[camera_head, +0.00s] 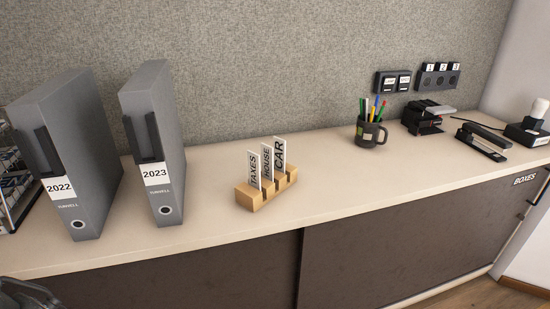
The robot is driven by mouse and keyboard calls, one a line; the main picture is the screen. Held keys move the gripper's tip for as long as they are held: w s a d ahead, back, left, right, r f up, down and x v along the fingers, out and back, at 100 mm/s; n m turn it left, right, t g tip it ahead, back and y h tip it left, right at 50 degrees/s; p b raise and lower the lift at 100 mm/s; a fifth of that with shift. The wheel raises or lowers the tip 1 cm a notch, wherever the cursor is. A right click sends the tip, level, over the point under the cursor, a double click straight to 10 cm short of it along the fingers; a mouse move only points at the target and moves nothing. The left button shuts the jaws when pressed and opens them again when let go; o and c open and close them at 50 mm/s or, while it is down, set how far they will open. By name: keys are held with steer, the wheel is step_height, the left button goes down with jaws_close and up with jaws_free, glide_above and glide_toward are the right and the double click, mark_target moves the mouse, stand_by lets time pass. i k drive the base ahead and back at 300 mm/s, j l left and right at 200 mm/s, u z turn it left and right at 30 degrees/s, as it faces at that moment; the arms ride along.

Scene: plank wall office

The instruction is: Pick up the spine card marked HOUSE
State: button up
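The spine card marked HOUSE (266,164) stands upright in the middle of a small slotted wooden holder (247,197) on the cabinet top. The card marked TAXES (254,170) stands to its left and the card marked CAR (280,155) to its right, both close beside it. A dark, shiny rounded part (28,294), probably my gripper, shows at the bottom left corner, far from the holder. Its fingertips are not clearly visible, so I cannot tell whether it is open or shut.
Grey binders marked 2022 (72,150) and 2023 (155,140) stand left of the holder. A dark mug (369,134) with pens, a black desk item (424,118) and a stapler (484,141) are to the right. The cabinet top (325,180) is clear around the holder.

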mark_target(267, 152)
steer(key=i+l+u, duration=0.1)
steer(key=l+u, duration=0.15)
steer(key=l, duration=0.85)
steer(key=l+u, duration=0.3)
steer(key=l, duration=0.85)
